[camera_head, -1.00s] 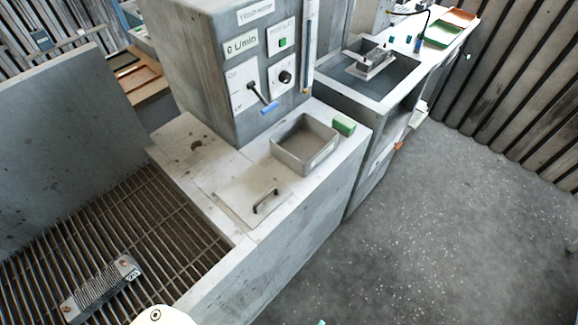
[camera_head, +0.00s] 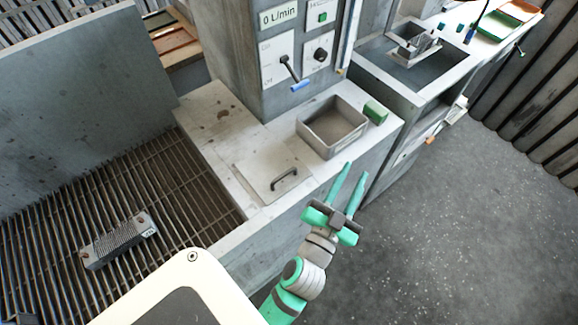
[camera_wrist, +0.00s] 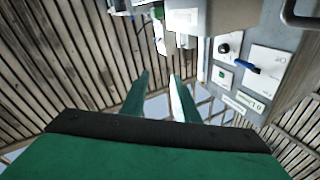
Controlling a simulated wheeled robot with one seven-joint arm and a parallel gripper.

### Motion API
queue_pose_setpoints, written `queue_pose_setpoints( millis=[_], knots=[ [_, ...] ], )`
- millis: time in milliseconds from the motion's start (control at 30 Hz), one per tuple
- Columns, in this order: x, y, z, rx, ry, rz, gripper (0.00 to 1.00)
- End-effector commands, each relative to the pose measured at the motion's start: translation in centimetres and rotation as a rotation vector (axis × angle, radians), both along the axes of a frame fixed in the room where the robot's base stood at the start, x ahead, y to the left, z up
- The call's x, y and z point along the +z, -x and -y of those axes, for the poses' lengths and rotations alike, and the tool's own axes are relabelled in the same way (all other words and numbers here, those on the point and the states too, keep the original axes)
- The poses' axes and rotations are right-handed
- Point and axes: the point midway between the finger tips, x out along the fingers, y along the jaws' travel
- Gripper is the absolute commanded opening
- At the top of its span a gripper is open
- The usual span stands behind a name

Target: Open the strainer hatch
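The strainer hatch (camera_head: 262,163) is a flat pale square lid set in the counter top, with a dark bar handle (camera_head: 284,179) near its front right edge. It lies flat and closed. My gripper (camera_head: 356,182) is green, with two long fingers spread apart and nothing between them. It is in front of the counter, to the right of the handle and apart from it. In the wrist view, the open fingers (camera_wrist: 161,98) show with a gap between them. A dark curved bar, perhaps the hatch handle, shows at the top right corner there.
An open grey bin (camera_head: 331,128) and a green block (camera_head: 375,112) stand behind the hatch. The control cabinet (camera_head: 240,60) with a blue-tipped lever (camera_head: 293,76) rises at the back. A grate (camera_head: 60,215) with a finned metal block (camera_head: 118,240) lies left. Open floor is at right.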

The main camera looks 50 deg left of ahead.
Motion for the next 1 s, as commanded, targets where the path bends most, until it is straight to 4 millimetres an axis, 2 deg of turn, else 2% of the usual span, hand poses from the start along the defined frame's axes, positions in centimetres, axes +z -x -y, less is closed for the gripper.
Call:
queue_pose_setpoints(
  millis=[33,200,333,467,600,733,833,1000],
  knots=[
    [1.9,-1.1,-1.4,0.037,-0.003,0.038,0.28],
    [7.3,-3.2,-6.0,0.175,0.012,0.143,0.28],
    [11.5,-3.8,-9.5,0.288,0.046,0.23,0.28],
    [15.3,-3.5,-13.1,0.404,0.101,0.321,0.28],
    [18.8,-2.4,-16.6,0.53,0.182,0.42,0.28],
    [21.3,-0.6,-19.8,0.65,0.277,0.512,0.28],
    [22.6,1.1,-21.9,0.74,0.364,0.582,0.28],
    [23.4,4.2,-25.0,0.891,0.534,0.693,0.28]
  ],
)
